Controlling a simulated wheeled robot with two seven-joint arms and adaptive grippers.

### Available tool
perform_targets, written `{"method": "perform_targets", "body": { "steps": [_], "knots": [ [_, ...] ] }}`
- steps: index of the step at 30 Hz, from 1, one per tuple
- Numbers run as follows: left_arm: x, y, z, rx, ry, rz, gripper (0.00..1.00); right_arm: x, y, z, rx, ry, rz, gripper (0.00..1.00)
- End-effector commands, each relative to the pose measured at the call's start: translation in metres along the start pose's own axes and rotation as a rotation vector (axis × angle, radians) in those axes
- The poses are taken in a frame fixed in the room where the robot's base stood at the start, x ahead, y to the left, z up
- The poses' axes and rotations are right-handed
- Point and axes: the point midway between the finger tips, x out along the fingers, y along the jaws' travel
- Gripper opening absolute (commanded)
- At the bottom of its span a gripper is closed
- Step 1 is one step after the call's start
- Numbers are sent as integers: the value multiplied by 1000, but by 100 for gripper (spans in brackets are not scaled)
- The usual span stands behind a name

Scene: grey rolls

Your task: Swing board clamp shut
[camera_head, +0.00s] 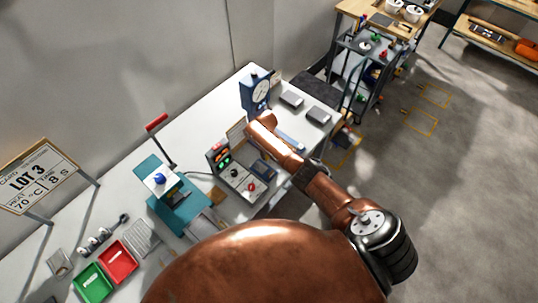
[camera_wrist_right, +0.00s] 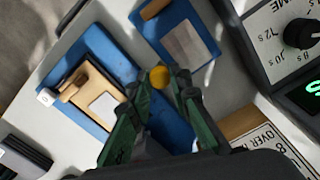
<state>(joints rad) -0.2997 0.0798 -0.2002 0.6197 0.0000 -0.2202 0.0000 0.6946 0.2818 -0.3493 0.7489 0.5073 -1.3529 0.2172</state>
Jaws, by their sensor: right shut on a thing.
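My right gripper (camera_wrist_right: 163,88) has its green fingers closed on a round yellow-orange knob (camera_wrist_right: 159,77), which I take to be the end of the board clamp's lever. The rest of the lever is hidden. Under the fingers lies the blue clamp base (camera_wrist_right: 75,108), with a tan wooden piece (camera_wrist_right: 92,93) and a small white square on its left part. In the head view a strip of blue (camera_head: 291,142) shows beside my copper right wrist, which hides the fingertips and most of the clamp. Whether the clamp is open or shut I cannot tell. My left gripper is not in view.
A second blue fixture (camera_wrist_right: 178,42) with a grey plate lies close by. A control box (camera_head: 238,176) with dials stands next to my arm. A teal press (camera_head: 172,195) is left.

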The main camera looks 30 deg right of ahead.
Motion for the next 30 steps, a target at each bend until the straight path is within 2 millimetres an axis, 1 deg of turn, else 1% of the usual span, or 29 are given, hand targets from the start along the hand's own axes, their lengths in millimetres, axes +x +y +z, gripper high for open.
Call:
{"method": "perform_targets", "body": {
  "steps": [3,9,24,25,30],
  "knots": [
    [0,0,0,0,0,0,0,0,-3,-2,54,1,-1,0],
    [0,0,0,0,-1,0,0,0,-4,-5,108,2,-1,0],
    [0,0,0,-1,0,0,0,0,-5,-6,127,3,-1,0],
    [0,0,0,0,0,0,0,0,-5,-6,126,3,-1,19],
    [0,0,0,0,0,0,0,0,-5,-6,126,2,-1,30]
  ]
}}
